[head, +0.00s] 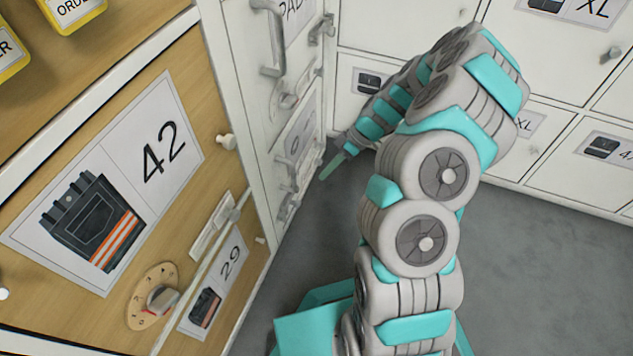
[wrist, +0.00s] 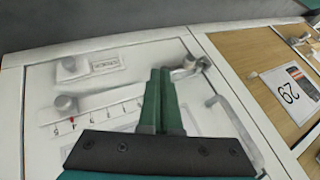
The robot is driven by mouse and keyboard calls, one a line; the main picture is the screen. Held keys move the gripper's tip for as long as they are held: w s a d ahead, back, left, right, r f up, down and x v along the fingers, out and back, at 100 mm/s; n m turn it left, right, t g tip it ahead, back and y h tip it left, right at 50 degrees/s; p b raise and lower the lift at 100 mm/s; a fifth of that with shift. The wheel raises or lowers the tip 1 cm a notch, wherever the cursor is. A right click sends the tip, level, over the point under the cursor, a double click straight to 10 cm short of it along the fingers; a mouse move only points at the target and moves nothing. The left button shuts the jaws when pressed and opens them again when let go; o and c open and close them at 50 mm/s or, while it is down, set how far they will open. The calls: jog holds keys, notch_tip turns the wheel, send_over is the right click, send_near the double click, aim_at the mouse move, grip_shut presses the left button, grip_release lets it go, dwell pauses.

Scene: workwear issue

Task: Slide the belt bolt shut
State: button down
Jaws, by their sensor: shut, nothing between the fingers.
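My gripper (wrist: 160,72) is shut and empty, with its green fingers together over a white cabinet front in the wrist view. In the head view my gripper (head: 326,176) is beside the lower white door. Beyond the fingertips a pale bar with a raised end (wrist: 192,66) lies on the front, partly behind the fingers. A small plate with a knob and label (wrist: 105,64) is left of them. I cannot read the label or tell which fitting is the belt bolt. Whether the fingers touch any fitting is unclear.
A slider knob (wrist: 65,104) sits by a tick scale with a red mark. A grey handle (wrist: 228,115) stands out at right. Grey floor (head: 530,260) is clear at right.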

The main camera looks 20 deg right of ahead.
jog(key=shift+v, duration=1.9)
jog(key=s+a+r+m+g+h, duration=0.1)
jog(key=s+a+r+h, duration=0.1)
jog(key=s+a+r, duration=0.45)
jog(key=s+a+r+m+h, duration=0.1)
jog(key=s+a+r, duration=0.25)
jog(key=r, duration=0.65)
jog(key=s+d+r+m+h, duration=0.2)
jog(key=s+r+m, duration=0.15)
jog(key=s, duration=0.75)
jog(key=s+d+r+m+h, duration=0.25)
jog(key=s+m, duration=0.25)
jog(key=s, duration=0.6)
notch_tip(320, 180, up, 14)
jog(key=p, duration=1.4)
jog(key=shift+w+f, duration=0.2)
jog(key=shift+w, duration=0.05)
jog(key=shift+a, duration=0.1)
